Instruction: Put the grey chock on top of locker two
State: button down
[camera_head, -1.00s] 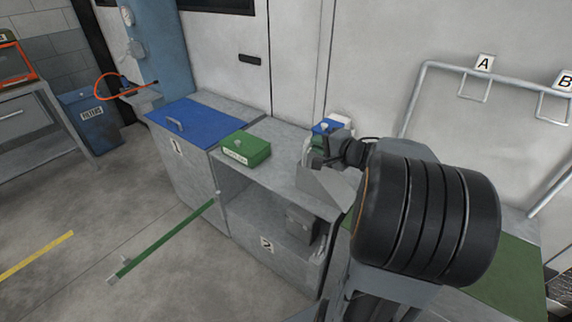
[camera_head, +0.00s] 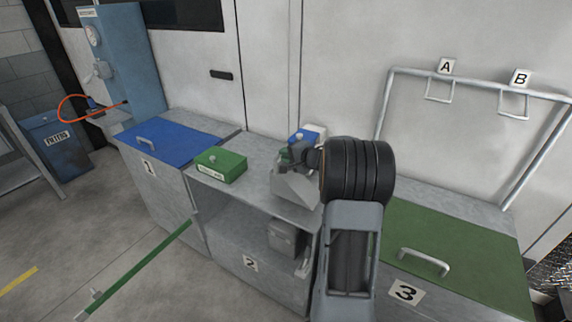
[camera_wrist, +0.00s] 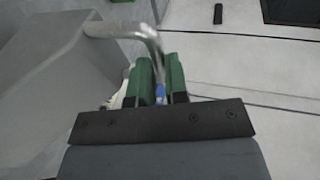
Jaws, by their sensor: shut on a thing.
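The grey chock (camera_head: 293,189), a wedge with a metal handle, is at the right end of locker two's top (camera_head: 250,185) in the head view. I cannot tell whether it touches the top or hangs just above it. My gripper (camera_head: 296,152) is over it, partly hidden by my arm. In the wrist view my gripper (camera_wrist: 163,78) has its green fingers closed on the chock's bent handle, and the chock (camera_wrist: 45,75) fills the left side. Locker two has a "2" label and an open front.
A green box (camera_head: 220,166) sits on locker two's left part. A blue and white item (camera_head: 308,133) is behind my gripper. A grey box (camera_head: 285,238) is inside locker two.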

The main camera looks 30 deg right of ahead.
aim_at(298, 177)
jog(key=shift+w+d+f, duration=0.15)
jog(key=shift+w+f, duration=0.2)
jog(key=shift+f, duration=0.05)
jog(key=shift+f+b, duration=0.45)
jog(key=shift+f, duration=0.95)
jog(key=c, duration=1.1)
grip_release()
jog(key=shift+f, duration=0.1)
jog(key=shift+s, duration=0.1)
